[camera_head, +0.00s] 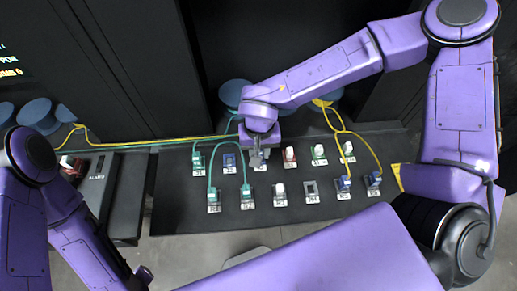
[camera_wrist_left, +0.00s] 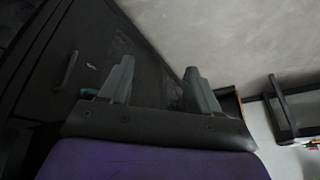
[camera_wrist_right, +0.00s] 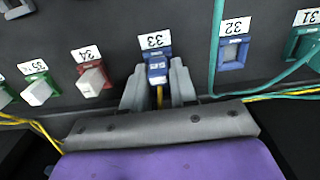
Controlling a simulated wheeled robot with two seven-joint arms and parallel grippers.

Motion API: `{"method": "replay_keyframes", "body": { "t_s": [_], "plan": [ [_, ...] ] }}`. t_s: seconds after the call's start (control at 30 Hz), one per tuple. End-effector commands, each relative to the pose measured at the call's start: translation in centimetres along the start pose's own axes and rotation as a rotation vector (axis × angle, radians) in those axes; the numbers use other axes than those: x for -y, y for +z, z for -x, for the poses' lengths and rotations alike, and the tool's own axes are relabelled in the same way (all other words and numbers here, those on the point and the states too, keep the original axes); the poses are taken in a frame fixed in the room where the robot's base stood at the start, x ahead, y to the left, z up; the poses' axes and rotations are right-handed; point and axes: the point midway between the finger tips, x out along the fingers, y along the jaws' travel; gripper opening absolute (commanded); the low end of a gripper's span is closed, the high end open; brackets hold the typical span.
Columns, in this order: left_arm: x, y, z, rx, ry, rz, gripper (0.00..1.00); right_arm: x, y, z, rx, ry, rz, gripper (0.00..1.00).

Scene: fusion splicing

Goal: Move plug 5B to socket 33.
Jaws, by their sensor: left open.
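Plug 5B, a small blue plug (camera_wrist_right: 158,69) with a yellow cable, sits at blue socket 33 (camera_wrist_right: 153,54) in the right wrist view. It points straight at the socket and appears to be in it; the exact depth cannot be told. My right gripper (camera_wrist_right: 158,86) has its grey fingers closed in on both sides of the plug. In the head view my right gripper (camera_head: 257,157) covers socket 33 in the panel's back row. My left gripper (camera_wrist_left: 160,78) is open and empty, away from the panel; its tip area shows at the lower left of the head view (camera_head: 145,274).
The dark panel (camera_head: 180,213) carries two rows of labelled sockets. Blue socket 32 (camera_wrist_right: 234,52) is empty; red-based socket 34 (camera_wrist_right: 92,80) holds a pale plug. Green cables (camera_head: 209,174) and yellow cables (camera_head: 357,137) loop nearby. Grey socket 44 (camera_head: 311,187) is empty.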

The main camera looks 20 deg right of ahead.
Motion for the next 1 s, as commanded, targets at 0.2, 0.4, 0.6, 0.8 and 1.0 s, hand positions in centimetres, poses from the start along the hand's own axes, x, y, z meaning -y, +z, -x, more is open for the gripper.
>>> {"method": "replay_keyframes", "body": {
  "t_s": [0.2, 0.4, 0.6, 0.8, 1.0],
  "plan": [
    [0.0, 0.0, 0.0, 0.0, 0.0, 0.0, 0.62, 0.0, 0.0, 0.0, 0.0, 0.0, 0.0, 0.55],
    [0.0, 0.0, 0.0, 0.0, 0.0, 0.0, 0.62, 0.0, -0.1, 0.4, -0.001, -0.001, -0.001, 0.55],
    [0.0, 0.0, 0.0, 0.0, 0.0, 0.0, 0.62, 0.1, -0.2, 4.6, -0.006, -0.003, -0.002, 0.55],
    [0.0, 0.0, 0.0, 0.0, 0.0, 0.0, 0.62, 0.0, -0.1, 9.5, -0.003, -0.003, -0.001, 0.55],
    [0.0, 0.0, 0.0, 0.0, 0.0, 0.0, 0.62, 0.0, -0.1, 11.9, -0.002, -0.001, 0.0, 0.55]
  ]
}}
